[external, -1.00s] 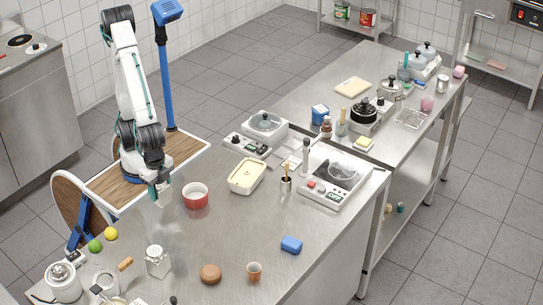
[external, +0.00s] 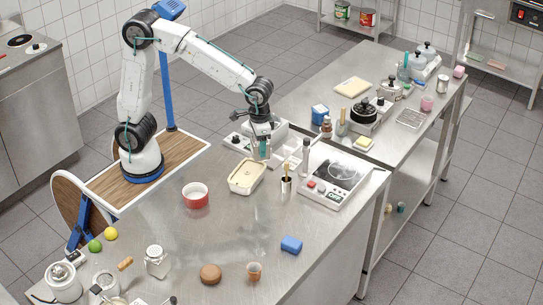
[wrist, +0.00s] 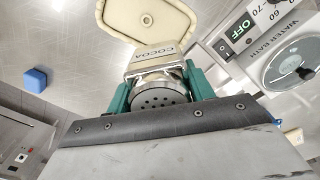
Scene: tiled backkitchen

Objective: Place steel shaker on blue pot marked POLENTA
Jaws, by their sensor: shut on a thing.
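My gripper (external: 262,152) is shut on a steel shaker, whose round perforated top (wrist: 158,100) shows between the teal fingers in the wrist view. In the external view the fingers mostly hide the shaker. The gripper is above the worktop, near the far end of a cream tub (external: 247,177); the tub also shows in the wrist view (wrist: 150,14). A label reading COCOA shows between tub and shaker; I cannot tell which bears it. A small blue container (external: 320,113) stands on the far table; its marking is too small to read, so I cannot confirm POLENTA.
A red bowl (external: 195,194) and a blue block (external: 291,244) are on the near worktop. A black-lidded pot (external: 363,116) is near the blue container.

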